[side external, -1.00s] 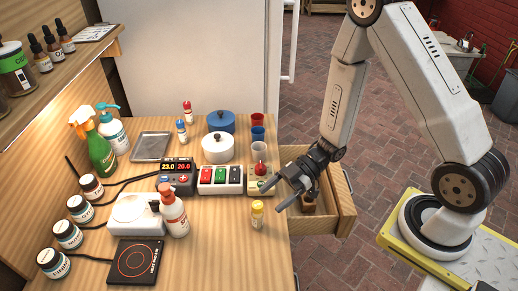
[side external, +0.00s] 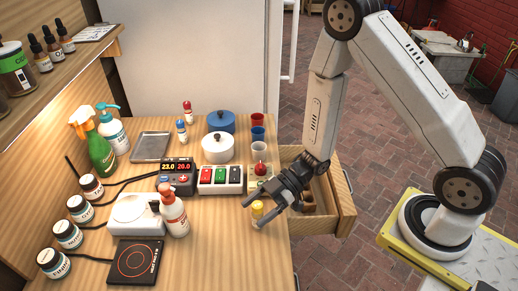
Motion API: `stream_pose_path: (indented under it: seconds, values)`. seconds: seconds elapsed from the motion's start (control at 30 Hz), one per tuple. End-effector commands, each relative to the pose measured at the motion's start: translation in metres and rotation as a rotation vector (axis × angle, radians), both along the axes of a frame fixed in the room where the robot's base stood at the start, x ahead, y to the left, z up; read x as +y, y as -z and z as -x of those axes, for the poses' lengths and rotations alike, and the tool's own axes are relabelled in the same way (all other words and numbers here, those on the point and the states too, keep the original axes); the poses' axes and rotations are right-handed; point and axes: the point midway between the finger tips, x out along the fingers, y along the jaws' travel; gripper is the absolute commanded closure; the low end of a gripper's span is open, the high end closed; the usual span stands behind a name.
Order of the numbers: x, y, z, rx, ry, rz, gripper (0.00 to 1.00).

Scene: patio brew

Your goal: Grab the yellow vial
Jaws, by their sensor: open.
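The yellow vial (side external: 257,214) stands upright on the wooden table near its right edge, with a yellow cap and a pale label. My gripper (side external: 256,211) is open, with its fingers pointing down and to the left around the vial's position in the picture. One finger shows above and behind the vial and the other in front or to its right. I cannot tell whether either finger touches it. The fingers partly hide the vial.
Behind the vial stand a button box with an emergency stop (side external: 260,171) and a three-switch panel (side external: 220,180). A red-capped bottle (side external: 173,211) stands to the left. An open drawer (side external: 341,205) juts out at right. The table front is clear.

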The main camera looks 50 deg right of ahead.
Motion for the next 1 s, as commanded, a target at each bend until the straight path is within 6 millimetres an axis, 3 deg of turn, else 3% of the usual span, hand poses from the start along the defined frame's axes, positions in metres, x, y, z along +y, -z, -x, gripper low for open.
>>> stream_pose_path:
  seconds: [0.47,0.73,1.0]
  values:
    - [0.0002,0.0001,0.0000,0.000,0.000,0.000,0.20]
    - [0.0002,0.0001,0.0000,0.000,0.000,0.000,1.00]
    - [0.0002,-0.0001,0.0000,0.000,0.000,0.000,1.00]
